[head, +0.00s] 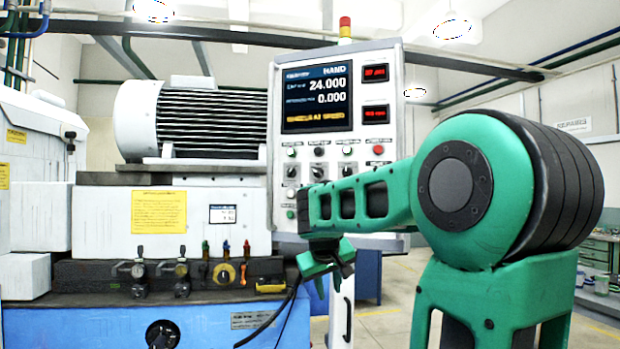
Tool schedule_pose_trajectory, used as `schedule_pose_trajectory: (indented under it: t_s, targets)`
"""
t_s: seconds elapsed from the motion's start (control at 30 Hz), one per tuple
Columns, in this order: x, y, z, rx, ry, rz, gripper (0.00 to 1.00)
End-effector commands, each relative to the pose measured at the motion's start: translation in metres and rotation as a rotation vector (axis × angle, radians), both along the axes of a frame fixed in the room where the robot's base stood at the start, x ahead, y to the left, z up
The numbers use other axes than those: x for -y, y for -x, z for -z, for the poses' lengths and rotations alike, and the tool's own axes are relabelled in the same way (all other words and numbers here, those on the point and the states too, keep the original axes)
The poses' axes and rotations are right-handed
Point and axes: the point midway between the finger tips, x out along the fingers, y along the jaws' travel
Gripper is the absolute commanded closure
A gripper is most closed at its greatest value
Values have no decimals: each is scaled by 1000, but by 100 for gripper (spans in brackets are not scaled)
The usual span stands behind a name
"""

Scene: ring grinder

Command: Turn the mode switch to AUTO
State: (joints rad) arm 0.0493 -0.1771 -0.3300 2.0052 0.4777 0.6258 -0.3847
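The control panel (271,110) stands upright in the middle, behind my arm. Its screen (316,98) reads HAND at the top right, with 24.000 and 0.000 below. Under the screen are small buttons and a row of black selector switches (291,171). Their labels are too small to read, so I cannot tell which is the mode switch. My green arm covers the panel's lower right part. My gripper (322,272) hangs below the panel's lower edge, in front of the machine's right end, apart from the switches. Its fingers are too small and overlapped to show their opening.
The grinder's blue base (110,325) fills the lower left, with several levers and knobs (222,273) along its dark ledge. A finned motor (190,120) sits above. Dark cables (290,297) hang near my gripper. A workbench (603,255) stands far right; open floor lies between.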

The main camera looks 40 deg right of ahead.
Motion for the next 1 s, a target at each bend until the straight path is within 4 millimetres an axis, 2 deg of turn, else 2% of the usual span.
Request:
schedule_pose_trajectory:
  t_s: [0.03, 0.1, 0.17, 0.2, 0.3, 0.4, 0.5, 0.6, 0.77, 1.0]
  targets:
    - [20, -31, -30, 32, 92, -10, 73]
    - [45, -68, -75, 71, 231, -19, 73]
    - [62, -96, -116, 99, 353, -24, 73]
    - [70, -112, -142, 114, 432, -24, 73]
    - [81, -144, -203, 141, 616, -18, 73]
    - [81, -165, -252, 156, 761, -7, 73]
    - [77, -176, -285, 162, 861, 5, 73]
    - [75, -182, -302, 164, 914, 14, 73]
    - [81, -187, -308, 164, 935, 17, 73]
    - [116, -203, -307, 164, 933, 19, 73]
